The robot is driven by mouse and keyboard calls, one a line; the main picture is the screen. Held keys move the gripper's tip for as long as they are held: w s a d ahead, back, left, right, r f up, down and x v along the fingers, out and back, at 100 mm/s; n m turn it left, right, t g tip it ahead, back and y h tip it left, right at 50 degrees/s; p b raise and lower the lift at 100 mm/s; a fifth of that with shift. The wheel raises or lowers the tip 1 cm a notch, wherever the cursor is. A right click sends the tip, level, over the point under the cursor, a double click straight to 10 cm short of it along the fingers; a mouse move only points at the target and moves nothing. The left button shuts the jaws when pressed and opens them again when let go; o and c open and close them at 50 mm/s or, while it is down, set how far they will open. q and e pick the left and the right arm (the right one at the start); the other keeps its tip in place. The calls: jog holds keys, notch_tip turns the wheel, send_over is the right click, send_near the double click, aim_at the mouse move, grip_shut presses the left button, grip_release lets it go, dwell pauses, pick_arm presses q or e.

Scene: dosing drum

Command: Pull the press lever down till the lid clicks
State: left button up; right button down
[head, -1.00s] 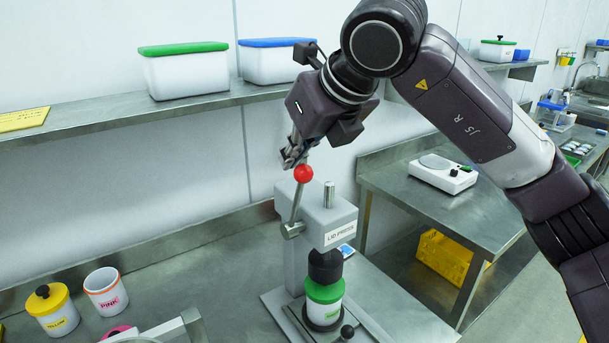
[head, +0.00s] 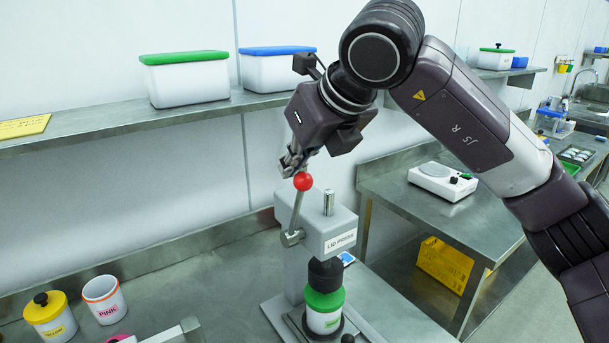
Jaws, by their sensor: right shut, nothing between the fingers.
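The lid press (head: 335,228) stands on the steel bench. Its lever (head: 297,210) is raised, leaning slightly, with a red ball knob (head: 303,181) on top. A white jar with a green lid (head: 325,306) sits upright under the black press head (head: 325,273). My right gripper (head: 293,165) is shut and empty, just above and behind the red knob. The picture does not settle whether its fingertips touch the knob. My left gripper is not in view.
A yellow-lidded jar (head: 49,314) and a white PINK jar (head: 104,300) stand at the bench's left. A shelf (head: 110,122) with lidded bins runs behind. A white scale (head: 442,181) sits on the right-hand table.

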aim_at(308, 180)
dwell(0.5)
jog(key=shift+s+d+f+b, duration=0.45)
jog(key=shift+s+b, duration=0.15)
jog(key=shift+b, duration=0.3)
jog(key=shift+r, duration=0.1)
jog(key=shift+s+d+f+b, duration=0.2)
jog(key=shift+s+f+b, duration=0.15)
jog(key=shift+b, duration=0.2)
jog(key=shift+s+d+f+b, duration=0.25)
jog(key=shift+s+d+b, duration=0.05)
jog(key=shift+s+b, duration=0.2)
jog(key=shift+s+d, duration=0.15)
